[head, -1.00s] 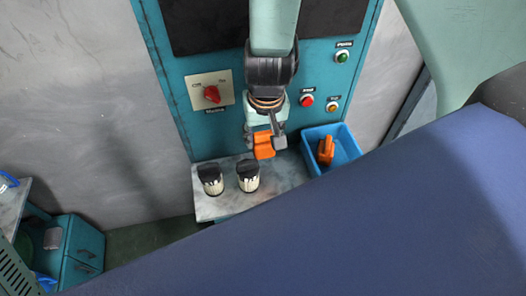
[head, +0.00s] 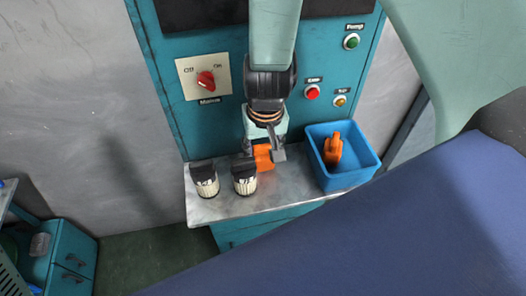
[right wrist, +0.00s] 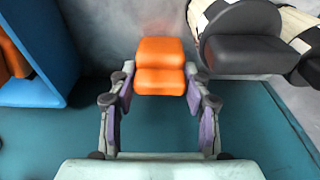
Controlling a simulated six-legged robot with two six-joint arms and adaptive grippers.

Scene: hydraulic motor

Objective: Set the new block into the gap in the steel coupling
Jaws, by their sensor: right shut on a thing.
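An orange block (head: 263,158) is between the fingers of my right gripper (head: 264,147), over the metal shelf. In the right wrist view both fingers press on the sides of the block (right wrist: 160,66), which shows two rounded orange lobes. I cannot tell whether the block touches the shelf. Another orange block (head: 332,149) lies in the blue bin to the right. No steel coupling can be made out in these views. My left gripper is not in view.
Two black-topped, pale ribbed parts (head: 205,181) (head: 245,180) stand left of the block on the shelf (head: 225,209). The blue bin (head: 349,181) stands at its right end. A teal panel with a red switch (head: 206,80) and buttons rises behind.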

